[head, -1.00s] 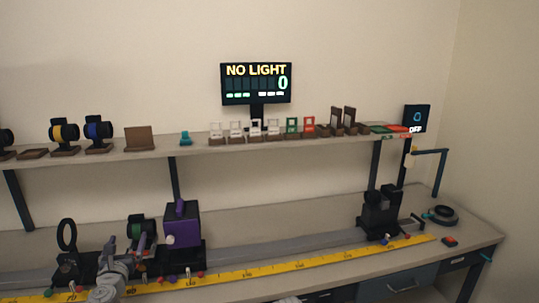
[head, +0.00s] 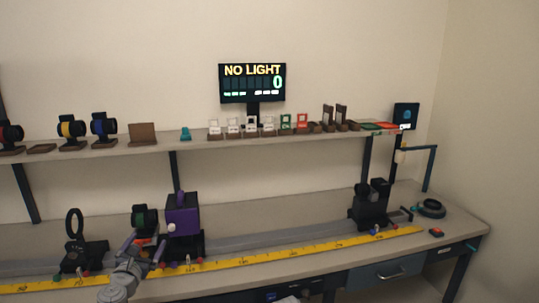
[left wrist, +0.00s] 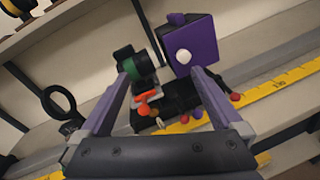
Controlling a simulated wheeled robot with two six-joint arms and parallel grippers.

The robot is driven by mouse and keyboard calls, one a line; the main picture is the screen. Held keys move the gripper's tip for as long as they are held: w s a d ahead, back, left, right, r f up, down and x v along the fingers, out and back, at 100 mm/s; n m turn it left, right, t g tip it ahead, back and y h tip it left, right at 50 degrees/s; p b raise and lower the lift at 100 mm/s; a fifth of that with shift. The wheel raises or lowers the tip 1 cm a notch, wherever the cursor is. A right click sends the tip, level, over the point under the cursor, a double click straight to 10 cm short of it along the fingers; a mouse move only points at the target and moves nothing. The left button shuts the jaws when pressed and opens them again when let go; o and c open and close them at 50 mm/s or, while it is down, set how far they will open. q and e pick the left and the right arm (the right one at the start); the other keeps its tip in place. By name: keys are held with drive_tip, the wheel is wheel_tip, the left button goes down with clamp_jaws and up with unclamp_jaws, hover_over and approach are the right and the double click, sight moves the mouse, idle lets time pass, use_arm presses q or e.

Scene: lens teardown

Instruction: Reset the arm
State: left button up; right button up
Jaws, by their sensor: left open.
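My left gripper (head: 143,247) is low over the front of the bench, by the yellow ruler. In the left wrist view its two purple fingers (left wrist: 157,84) stand wide apart with nothing held between them. Beyond the fingers are a black and green lens holder (left wrist: 138,70) and a purple box (left wrist: 190,45) with a white knob. The lens holder (head: 145,218) and purple box (head: 183,212) stand side by side on the rail in the head view. My right gripper is not in view.
A black ring holder (head: 75,226) stands on the rail at left. A yellow ruler (head: 290,253) runs along the bench front. A black device (head: 370,206) stands at right. The shelf (head: 215,141) carries several mounts, below a display (head: 252,83) reading NO LIGHT and 0.

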use_arm(q)
drive_tip(key=s+d+f+m+g+h, duration=0.25)
drive_tip(key=d+f+m, duration=0.25)
drive_tip(key=d+m, duration=0.4)
drive_tip(key=s+d+f+m+g+h, duration=0.1)
drive_tip(key=d+f+m+g+h, duration=0.35)
drive_tip(key=d+m, duration=0.45)
drive_tip(key=s+d+f+m+g+y, duration=0.3)
drive_tip(key=s+f+m+g+y, duration=0.2)
drive_tip(key=s+f+m+g, duration=0.7)
drive_tip(key=s+d+r+m+t+y+p, duration=0.1)
drive_tip(key=s+d+r+m+y+p, duration=0.1)
drive_tip(key=s+d+r+m+p, duration=0.5)
drive_tip(key=shift+s+d+r, duration=0.6)
drive_tip(key=shift+s+d, duration=0.1)
drive_tip(key=shift+d, duration=0.55)
drive_tip(key=shift+c, duration=0.2)
